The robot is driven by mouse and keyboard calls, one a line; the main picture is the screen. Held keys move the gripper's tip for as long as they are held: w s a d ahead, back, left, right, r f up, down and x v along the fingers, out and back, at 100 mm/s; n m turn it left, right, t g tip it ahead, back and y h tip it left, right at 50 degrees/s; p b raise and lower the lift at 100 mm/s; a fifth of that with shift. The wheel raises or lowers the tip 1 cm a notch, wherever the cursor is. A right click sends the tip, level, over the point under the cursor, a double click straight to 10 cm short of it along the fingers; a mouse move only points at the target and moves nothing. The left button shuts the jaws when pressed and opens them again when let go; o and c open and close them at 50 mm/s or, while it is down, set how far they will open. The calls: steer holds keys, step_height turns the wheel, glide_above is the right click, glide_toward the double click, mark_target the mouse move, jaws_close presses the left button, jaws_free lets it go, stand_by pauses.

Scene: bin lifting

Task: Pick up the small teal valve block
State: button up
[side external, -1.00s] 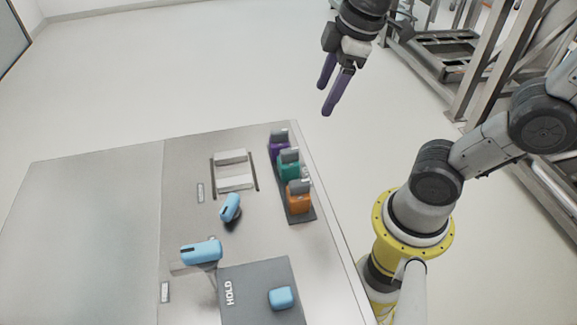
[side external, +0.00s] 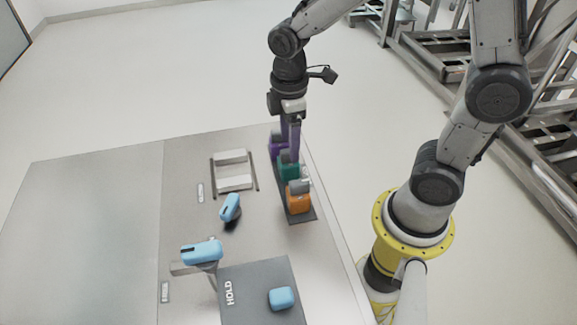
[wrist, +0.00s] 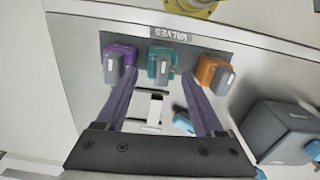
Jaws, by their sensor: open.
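The small teal valve block (side external: 288,171) stands in the middle of a row on a dark strip, between a purple block (side external: 276,150) and an orange block (side external: 298,201). In the wrist view the teal block (wrist: 161,66) has a grey part on its front and appears beyond and between my fingertips. My gripper (side external: 293,150) points down above the row, close to the teal block, and partly covers the purple block. In the wrist view its purple fingers (wrist: 162,102) are spread apart with nothing held between them.
A "VALVES" label (wrist: 170,34) lies behind the row. Pale blocks in a holder (side external: 234,185), a blue-topped part (side external: 230,208), another blue-topped part on a stand (side external: 201,252), and a grey "HOLD" platform (side external: 247,285) with a light blue block (side external: 282,298) share the table. The table's left part is clear.

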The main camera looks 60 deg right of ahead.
mark_target(288, 160)
steer(key=shift+a+f, duration=0.15)
steer(key=shift+f, duration=1.3)
steer(key=shift+a+f, duration=0.1)
steer(key=shift+f, duration=1.35)
jaws_close()
